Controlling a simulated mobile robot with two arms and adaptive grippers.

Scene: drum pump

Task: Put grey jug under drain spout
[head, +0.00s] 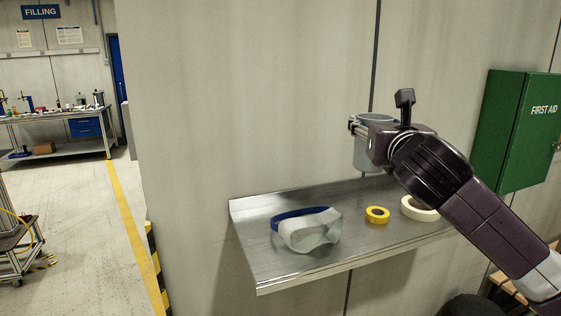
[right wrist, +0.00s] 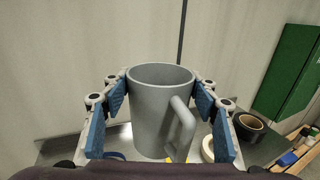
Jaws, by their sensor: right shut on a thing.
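The grey jug (head: 377,150) is held upright above the back of a steel wall shelf; its base shows just above the shelf's back edge. My right gripper (head: 366,138) is shut on it. In the right wrist view the jug (right wrist: 155,115) sits between the blue finger pads of the gripper (right wrist: 165,105), with its open rim up and its handle toward the lower right. I see no drain spout in either view. My left gripper is not in view.
The steel shelf (head: 262,270) carries goggles (head: 312,230), a yellow tape roll (head: 377,215) and a white tape roll (head: 418,209). A green first aid box (head: 510,130) hangs at right. At left, beyond open floor, stands a workbench (head: 60,115); a wheeled trolley (head: 20,240) is partly cut off.

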